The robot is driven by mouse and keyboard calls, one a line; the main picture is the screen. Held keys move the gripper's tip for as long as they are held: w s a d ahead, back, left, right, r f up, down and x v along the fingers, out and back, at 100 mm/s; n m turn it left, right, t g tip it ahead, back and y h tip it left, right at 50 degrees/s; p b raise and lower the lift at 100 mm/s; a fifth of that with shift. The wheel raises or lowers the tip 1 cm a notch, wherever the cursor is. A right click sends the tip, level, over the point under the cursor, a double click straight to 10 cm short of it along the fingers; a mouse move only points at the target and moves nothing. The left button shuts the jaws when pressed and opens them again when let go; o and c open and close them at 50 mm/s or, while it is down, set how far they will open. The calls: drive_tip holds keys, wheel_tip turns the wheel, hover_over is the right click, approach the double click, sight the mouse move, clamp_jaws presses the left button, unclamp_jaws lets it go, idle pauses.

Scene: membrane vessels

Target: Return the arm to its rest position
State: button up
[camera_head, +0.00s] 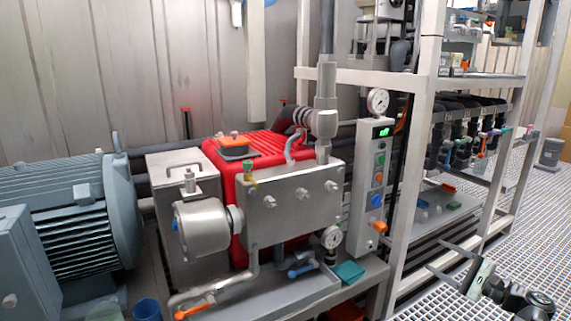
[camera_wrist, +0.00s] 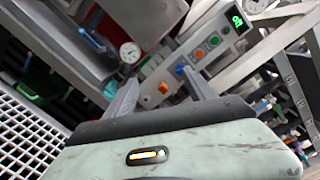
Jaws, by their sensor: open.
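My gripper (camera_head: 438,256) shows at the lower right of the head view, in front of the white frame and over the grated floor. Its two grey fingers are apart and point left toward the machine. In the wrist view my gripper (camera_wrist: 163,88) is open, with nothing between the fingers. The control box (camera_wrist: 192,60) with coloured buttons and a green display lies beyond the fingertips. The rest of my arm is mostly cut off at the lower right of the head view.
A white frame post (camera_head: 415,180) rises behind my gripper. The grated floor (camera_head: 530,210) at right is mostly clear. A blue-grey motor (camera_head: 75,215) is at left.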

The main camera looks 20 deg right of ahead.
drive_tip(key=w+a+n+g+y+p, duration=0.1)
drive_tip(key=w+a+n+g+y, duration=0.1)
drive_tip(key=w+a, duration=0.5)
drive_tip(key=w+a+f+n+g+y+p, duration=0.1)
drive_tip(key=w+a+n+g+y, duration=0.15)
drive_tip(key=a, duration=0.85)
drive_tip(key=w+a+n+g+y+p, duration=0.15)
drive_tip(key=w+a, duration=0.35)
drive_tip(key=a, duration=0.5)
drive_tip(key=a+f+n+g, duration=0.2)
drive_tip(key=a, duration=0.5)
drive_tip(key=a+f+n+g, duration=0.2)
drive_tip(key=a+f+g, duration=0.1)
drive_tip(key=a, duration=0.4)
drive_tip(key=s+a+f+n+g+h+p, duration=0.2)
drive_tip(key=s+a+f+n+g+h, duration=0.45)
drive_tip(key=a+f, duration=0.45)
drive_tip(key=s+d+r+n+h+p, duration=0.1)
drive_tip(key=s+d+n+h+p, duration=0.25)
drive_tip(key=d, duration=0.55)
wheel_tip(320, 180, up, 36)
drive_tip(key=w+h+p, duration=0.1)
drive_tip(key=p, duration=3.3)
drive_tip(key=shift+a+f+h, duration=0.2)
drive_tip(key=shift+a+h, duration=0.1)
drive_tip(key=shift+h, duration=0.1)
